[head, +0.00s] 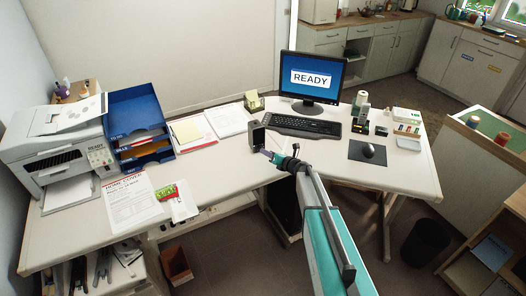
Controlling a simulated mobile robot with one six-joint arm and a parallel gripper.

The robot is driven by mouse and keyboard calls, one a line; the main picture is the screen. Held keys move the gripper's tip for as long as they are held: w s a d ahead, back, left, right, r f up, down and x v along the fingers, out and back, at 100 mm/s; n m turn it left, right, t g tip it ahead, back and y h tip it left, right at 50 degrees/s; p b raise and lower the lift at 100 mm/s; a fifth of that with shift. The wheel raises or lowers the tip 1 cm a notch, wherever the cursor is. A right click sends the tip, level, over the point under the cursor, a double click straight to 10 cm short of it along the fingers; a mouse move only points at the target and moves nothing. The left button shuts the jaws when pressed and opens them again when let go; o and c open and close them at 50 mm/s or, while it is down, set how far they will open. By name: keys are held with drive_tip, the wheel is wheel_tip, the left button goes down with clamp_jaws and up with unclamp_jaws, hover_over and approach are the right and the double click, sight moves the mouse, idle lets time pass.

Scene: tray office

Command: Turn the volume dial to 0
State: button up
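A small dark upright box (257,134), which looks like a speaker, stands on the white desk left of the keyboard. I cannot make out a volume dial or its setting; my gripper may hide part of the box's front. My gripper (268,154) is at the end of my teal arm, close to the lower front of this box. It is too small to tell whether it touches the box or whether its fingers are open or shut.
A monitor (312,76) reading READY and a keyboard (302,126) are behind and right of my gripper. A mouse (368,150) lies on its mat farther right. Blue trays (136,108) and a printer (55,150) stand left. Bare white desk (228,158) lies left of my gripper.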

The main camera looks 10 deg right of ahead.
drive_tip(key=shift+p+x, duration=0.5)
drive_tip(key=shift+x, duration=1.5)
drive_tip(key=shift+c, duration=0.3)
clamp_jaws()
drive_tip(key=shift+a, duration=0.3)
drive_tip(key=shift+d, duration=0.3)
